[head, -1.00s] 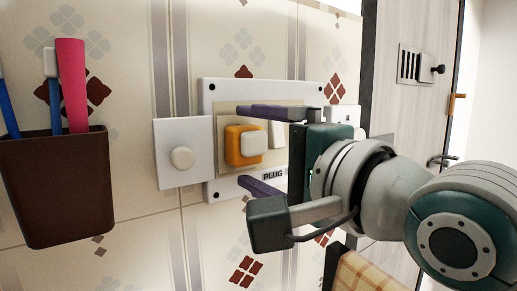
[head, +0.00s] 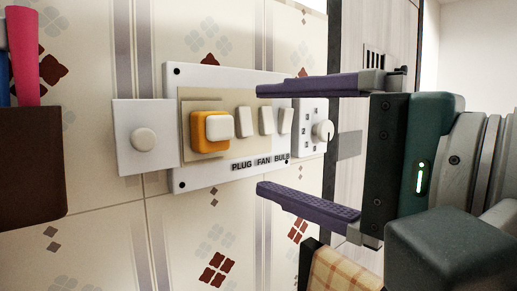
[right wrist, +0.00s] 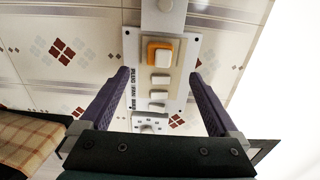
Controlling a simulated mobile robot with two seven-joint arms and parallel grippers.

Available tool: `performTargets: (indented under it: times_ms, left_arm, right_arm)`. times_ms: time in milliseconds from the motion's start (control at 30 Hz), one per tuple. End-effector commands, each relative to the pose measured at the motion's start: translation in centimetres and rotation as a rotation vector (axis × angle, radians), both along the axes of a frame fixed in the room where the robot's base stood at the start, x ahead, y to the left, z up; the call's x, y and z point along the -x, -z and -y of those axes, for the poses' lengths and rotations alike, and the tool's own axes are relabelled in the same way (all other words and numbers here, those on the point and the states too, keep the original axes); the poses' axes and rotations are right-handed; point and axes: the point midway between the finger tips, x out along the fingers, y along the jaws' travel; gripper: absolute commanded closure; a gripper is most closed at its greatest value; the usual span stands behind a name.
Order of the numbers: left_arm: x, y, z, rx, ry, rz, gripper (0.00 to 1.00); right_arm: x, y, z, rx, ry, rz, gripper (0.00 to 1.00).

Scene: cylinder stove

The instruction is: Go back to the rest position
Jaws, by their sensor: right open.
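My right gripper (head: 262,143) is open and empty, its two purple fingers apart in front of the wall switch panel. The gripper (right wrist: 166,88) also shows in the right wrist view, with its fingers on either side of the panel in the picture. The white switch panel (head: 215,178) carries an orange-framed switch (head: 211,131) and several white switches, with the labels PLUG, FAN and BULB. In the right wrist view the orange switch (right wrist: 161,53) is near the top. My left gripper is in neither view.
A round white knob plate (head: 143,140) is left of the panel and a dial plate (head: 312,130) is right of it. A brown holder (head: 32,160) with a pink item hangs at the left. A checked cloth (head: 343,272) hangs at the lower right.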

Motion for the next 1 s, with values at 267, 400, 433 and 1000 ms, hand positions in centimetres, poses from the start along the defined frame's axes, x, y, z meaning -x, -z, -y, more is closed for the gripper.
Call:
performTargets:
  times_ms: [267,400,433,1000]
  left_arm:
    - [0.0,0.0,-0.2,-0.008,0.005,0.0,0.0]
    - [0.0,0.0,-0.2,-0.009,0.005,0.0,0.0]
    - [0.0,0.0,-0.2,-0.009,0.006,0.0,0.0]
    - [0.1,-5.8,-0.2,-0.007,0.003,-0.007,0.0]
  right_arm:
    - [0.0,0.6,0.2,0.034,0.009,-0.003,0.04]
    - [0.9,5.3,1.5,0.288,0.048,-0.03,0.04]
    - [1.4,6.8,2.1,0.377,0.054,-0.042,0.04]
    - [20.4,19.8,13.6,1.598,-0.621,-0.386,0.04]
